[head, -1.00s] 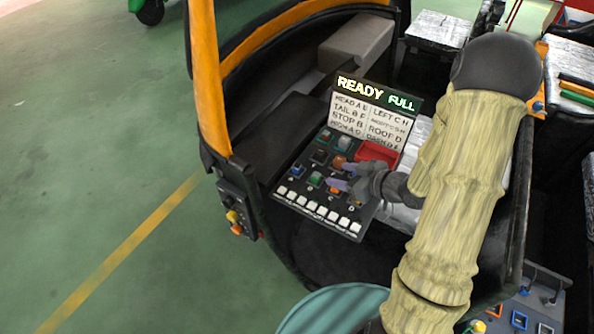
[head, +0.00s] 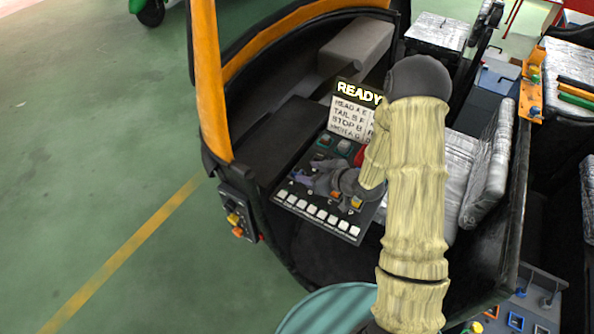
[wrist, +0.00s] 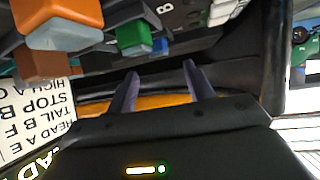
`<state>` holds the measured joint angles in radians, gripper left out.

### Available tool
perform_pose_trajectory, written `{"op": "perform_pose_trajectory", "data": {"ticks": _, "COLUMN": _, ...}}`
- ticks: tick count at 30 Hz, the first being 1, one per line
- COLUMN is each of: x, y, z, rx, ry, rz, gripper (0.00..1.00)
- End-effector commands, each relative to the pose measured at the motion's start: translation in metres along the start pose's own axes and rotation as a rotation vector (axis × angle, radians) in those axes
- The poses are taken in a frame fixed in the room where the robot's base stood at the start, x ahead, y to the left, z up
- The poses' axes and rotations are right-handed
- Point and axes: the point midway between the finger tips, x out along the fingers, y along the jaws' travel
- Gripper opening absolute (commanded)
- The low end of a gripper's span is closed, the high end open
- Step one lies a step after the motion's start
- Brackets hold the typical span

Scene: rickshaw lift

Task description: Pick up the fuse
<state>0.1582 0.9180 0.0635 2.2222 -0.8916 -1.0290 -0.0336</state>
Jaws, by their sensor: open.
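Several coloured fuse-like blocks stand on the dark sloped panel (head: 285,201) in the vehicle; which one is the fuse I cannot tell. The wrist view shows an orange block (wrist: 62,22), a brown block (wrist: 40,62), a green block (wrist: 132,36) and a small blue block (wrist: 160,46) up close. My gripper (head: 302,174) hovers over the panel's left part and hides some blocks. In the wrist view my gripper (wrist: 160,88) is open, with nothing between its two purple fingers. The green and blue blocks appear just beyond and above the fingertips.
A label board (head: 349,118) with a lit READY display (head: 358,93) stands behind the panel. White keys (head: 310,210) line its front edge. A silver seat (head: 487,170) is to the right, and an orange vehicle post (head: 209,80) is to the left.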

Motion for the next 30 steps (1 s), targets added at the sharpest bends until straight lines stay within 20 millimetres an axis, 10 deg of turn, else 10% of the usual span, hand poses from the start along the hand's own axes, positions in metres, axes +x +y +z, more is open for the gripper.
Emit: {"op": "perform_pose_trajectory", "data": {"ticks": 30, "x": 0.053, "y": 0.0, "z": 0.006, "rx": 0.0, "ry": 0.001, "rz": 0.0, "gripper": 0.52}}
